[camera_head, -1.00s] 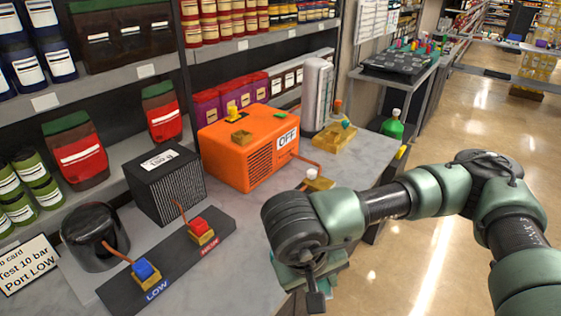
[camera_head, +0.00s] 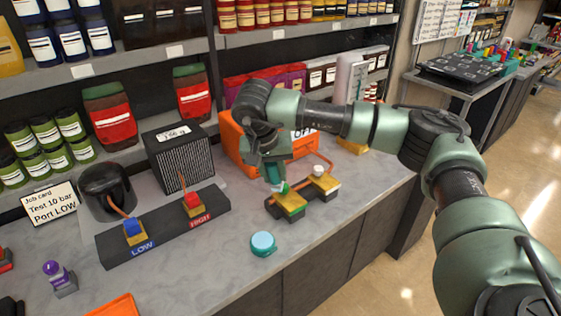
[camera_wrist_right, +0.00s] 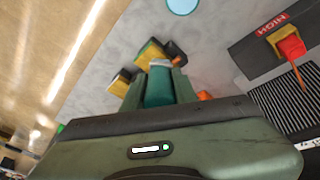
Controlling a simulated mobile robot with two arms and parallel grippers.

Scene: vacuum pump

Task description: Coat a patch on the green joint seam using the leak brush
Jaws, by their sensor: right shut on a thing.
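My right gripper (camera_head: 272,178) points down, shut on a teal handle (camera_wrist_right: 158,88) that I take for the leak brush. Its pale tip (camera_wrist_right: 159,63) shows beyond the fingers in the right wrist view. In the head view, the tip is at or just above a yellow block with a green part (camera_head: 290,204), likely the green joint. Whether it touches the seam cannot be told. The yellow block also shows in the right wrist view (camera_wrist_right: 150,54). A second yellow block with a white knob (camera_head: 319,172) stands beside it on the same dark base. My left gripper is not in view.
The orange pump (camera_head: 233,145) stands behind my gripper. A dark rail with blue LOW (camera_head: 132,226) and red HIGH (camera_head: 193,199) fittings lies to the left. A light blue round piece (camera_head: 263,243) lies in front on the grey counter. The counter around it is clear.

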